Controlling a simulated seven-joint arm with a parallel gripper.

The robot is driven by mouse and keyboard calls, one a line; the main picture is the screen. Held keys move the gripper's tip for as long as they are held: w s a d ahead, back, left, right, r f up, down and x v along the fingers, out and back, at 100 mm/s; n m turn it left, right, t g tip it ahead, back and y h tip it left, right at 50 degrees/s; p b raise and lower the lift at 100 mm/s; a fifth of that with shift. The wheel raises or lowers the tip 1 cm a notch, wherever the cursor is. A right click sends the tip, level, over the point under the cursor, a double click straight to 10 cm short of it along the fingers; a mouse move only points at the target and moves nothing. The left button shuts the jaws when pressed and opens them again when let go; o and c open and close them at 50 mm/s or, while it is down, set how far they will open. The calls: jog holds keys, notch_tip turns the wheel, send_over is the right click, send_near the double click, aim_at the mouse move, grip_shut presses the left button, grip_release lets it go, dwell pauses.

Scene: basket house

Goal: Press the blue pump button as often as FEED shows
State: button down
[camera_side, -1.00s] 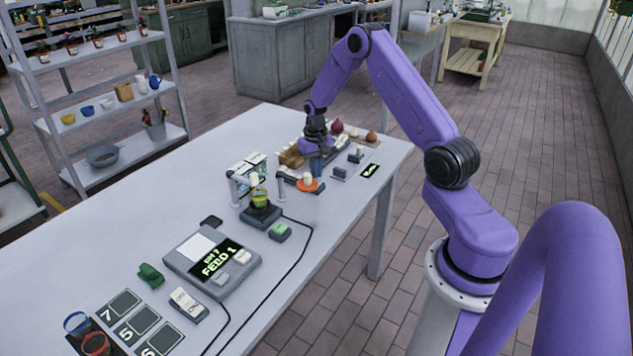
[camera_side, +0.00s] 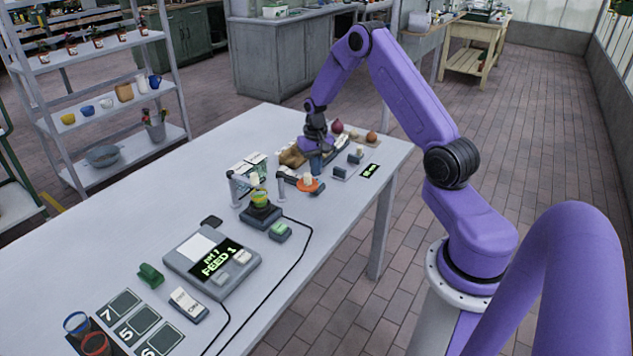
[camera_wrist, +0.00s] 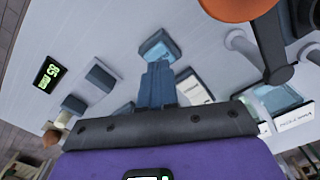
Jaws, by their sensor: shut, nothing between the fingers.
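A display panel (camera_side: 216,262) in the side view reads FEED 1 in green, with a smaller line above it that is hard to read. In the wrist view a small light-blue button on a dark base (camera_wrist: 160,48) lies just beyond my fingertips. My gripper (camera_wrist: 157,68) is shut and empty, its blue-grey fingers together and pointing at this button. I cannot tell whether they touch it. In the side view my gripper (camera_side: 316,169) is low over the far part of the table, and the button is hidden or too small to make out.
Near my gripper are an orange disc (camera_side: 309,185), grey blocks (camera_wrist: 101,78) and a small green-lit display (camera_wrist: 48,72). A green-topped switch (camera_side: 280,231) and number tiles (camera_side: 137,324) are nearer. The table's middle right is clear except for cable.

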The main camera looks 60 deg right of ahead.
jog(key=shift+r, duration=2.7)
jog(key=shift+a, duration=0.1)
jog(key=s+a+r+n, duration=0.3)
jog(key=a, duration=0.5)
jog(key=s+a+r+n, duration=0.2)
jog(key=a+r, duration=0.1)
jog(key=a, duration=0.4)
jog(key=s+a+r+n, duration=0.3)
jog(key=a, duration=0.5)
jog(key=s+a+r+n, duration=0.2)
jog(key=s+n, duration=0.3)
jog(key=s, duration=0.7)
jog(key=s+a+r+n, duration=0.2)
jog(key=s+a+n, duration=0.2)
jog(key=s, duration=0.8)
jog(key=shift+n, duration=0.8)
